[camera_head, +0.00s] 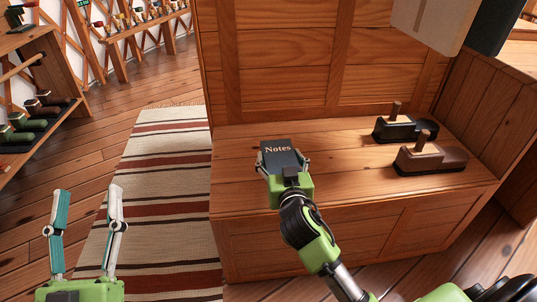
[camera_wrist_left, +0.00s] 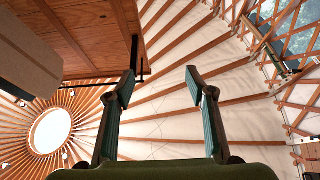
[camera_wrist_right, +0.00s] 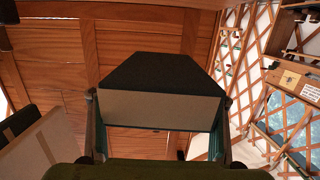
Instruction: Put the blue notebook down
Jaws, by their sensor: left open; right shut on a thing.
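The blue notebook (camera_head: 279,154) is dark, with "Notes" on its cover. In the head view it is over the left part of the wooden bench top (camera_head: 240,180). My right gripper (camera_head: 283,163) is shut on it, with a finger on either side. In the right wrist view the notebook (camera_wrist_right: 160,105) shows its dark cover and pale page edge between the fingers. I cannot tell whether it touches the bench. My left gripper (camera_head: 88,190) is open and empty, over the striped rug at lower left.
Two shoe-like objects with upright knobs, one black (camera_head: 405,129) and one brown (camera_head: 430,158), stand on the bench's right part. A wooden panel (camera_head: 280,60) rises behind. A striped rug (camera_head: 160,190) lies left. Bench space between notebook and shoe-like objects is clear.

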